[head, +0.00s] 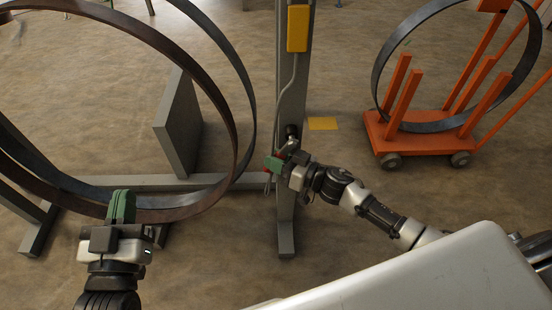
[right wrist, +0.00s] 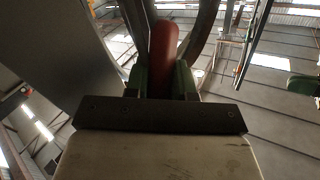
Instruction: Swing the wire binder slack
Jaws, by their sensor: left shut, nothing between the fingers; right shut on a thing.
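My right gripper (head: 274,164) is beside the grey upright post (head: 290,105) in the head view. In the right wrist view its green fingers (right wrist: 164,82) are shut on a red rounded handle (right wrist: 163,48). A small part of the red handle (head: 268,184) shows below the gripper in the head view; the rest of the binder is mostly hidden. My left gripper (head: 122,205) is shut and empty, its green fingers upright at the lower edge of the large steel rings (head: 232,130). I cannot tell whether they touch the rings.
A yellow box (head: 298,28) with a grey cable is on the post. A grey plate (head: 178,125) stands behind the rings on a grey frame. An orange trolley (head: 425,138) with a steel ring (head: 376,72) stands at the right. A yellow patch (head: 323,123) lies on open floor.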

